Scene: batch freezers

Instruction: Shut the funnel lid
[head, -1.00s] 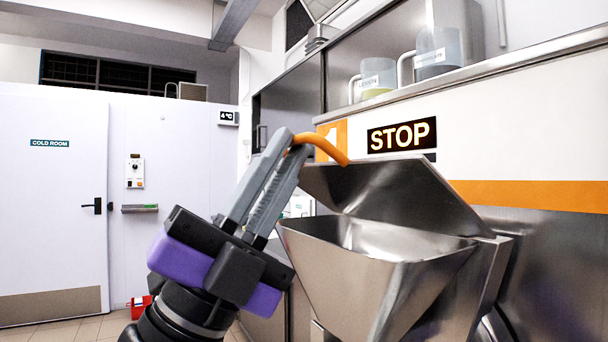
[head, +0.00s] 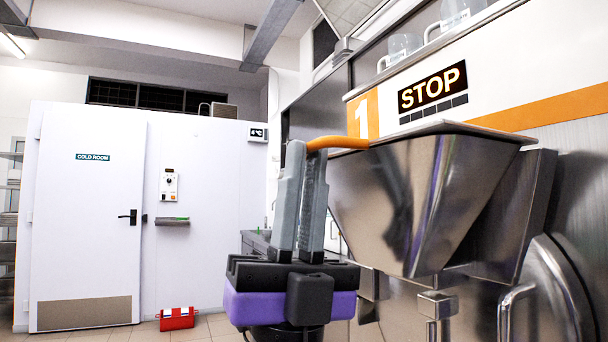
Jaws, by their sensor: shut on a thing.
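The steel funnel (head: 415,205) is on the front of the machine at the right in the head view. Its lid (head: 470,128) shows nearly edge-on along the top of the funnel, lying flat or almost flat over the rim. I cannot tell whether a small gap is left. The lid's orange handle (head: 338,143) sticks out to the left. My gripper (head: 308,150), grey fingers pointing up, is shut on the handle, left of the funnel. The funnel's inside is hidden.
The machine's STOP display (head: 432,87) is above the funnel. A round steel door with a bar handle (head: 515,310) is below right. Measuring jugs (head: 400,48) stand on top. A red box (head: 177,318) lies on the floor, near the white cold room door (head: 85,220).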

